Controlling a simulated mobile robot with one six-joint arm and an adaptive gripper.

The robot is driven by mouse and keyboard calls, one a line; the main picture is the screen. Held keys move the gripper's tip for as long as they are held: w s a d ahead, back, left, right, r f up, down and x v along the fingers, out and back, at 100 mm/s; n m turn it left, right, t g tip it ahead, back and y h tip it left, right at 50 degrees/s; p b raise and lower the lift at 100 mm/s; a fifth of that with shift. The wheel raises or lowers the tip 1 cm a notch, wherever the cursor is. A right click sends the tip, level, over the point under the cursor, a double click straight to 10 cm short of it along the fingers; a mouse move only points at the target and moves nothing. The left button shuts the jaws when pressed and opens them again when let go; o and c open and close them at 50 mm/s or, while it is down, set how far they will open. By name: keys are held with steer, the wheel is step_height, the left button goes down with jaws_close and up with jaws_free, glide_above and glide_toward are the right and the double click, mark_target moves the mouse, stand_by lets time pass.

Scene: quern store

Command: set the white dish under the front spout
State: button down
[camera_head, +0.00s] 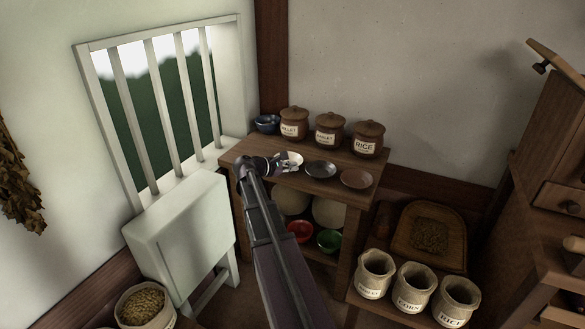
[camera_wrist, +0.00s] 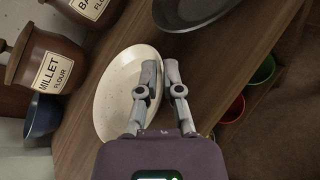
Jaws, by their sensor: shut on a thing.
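The white dish (camera_head: 291,158) is at the top of the small wooden shelf, in a row with a black dish and a brown dish. It is pale and speckled in the wrist view (camera_wrist: 115,88). My gripper (camera_head: 278,163) is at its near left side and partly covers it. In the wrist view my fingers (camera_wrist: 163,76) are shut on the dish's rim. I cannot tell whether the dish rests on the shelf or is just above it. I cannot make out a front spout for certain in either view.
The shelf (camera_head: 330,186) also bears a black dish (camera_head: 320,169), a brown dish (camera_head: 356,179), a blue bowl (camera_head: 267,124) and lidded jars (camera_head: 329,130). Sacks (camera_head: 414,287) stand lower right. A wooden cabinet-like piece (camera_head: 550,215) with a drawer stands at far right.

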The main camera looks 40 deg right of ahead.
steer(key=c, duration=0.8)
jaws_free()
steer(key=shift+f, duration=0.2)
steer(key=p+v, duration=0.4)
steer(key=v, duration=1)
steer(key=shift+w+f, duration=0.2)
steer(key=shift+s, duration=0.1)
steer(key=s+a+f+m+y, duration=0.3)
steer(key=s+a+f+y, duration=0.1)
steer(key=a, duration=0.6)
steer(key=s+a+f+m+t+y, duration=0.1)
steer(key=s+a+f+m+y, duration=0.2)
steer(key=a, duration=0.8)
steer(key=s+a+f+m+t+y, duration=0.1)
steer(key=s+a+f+y, duration=0.4)
steer(key=a, duration=0.5)
steer(key=shift+s+a+f+m+y, duration=0.2)
steer(key=shift+s+f+m+y, duration=0.15)
steer(key=shift+s+m+y, duration=0.6)
steer(key=shift+w, duration=0.1)
steer(key=c, duration=0.3)
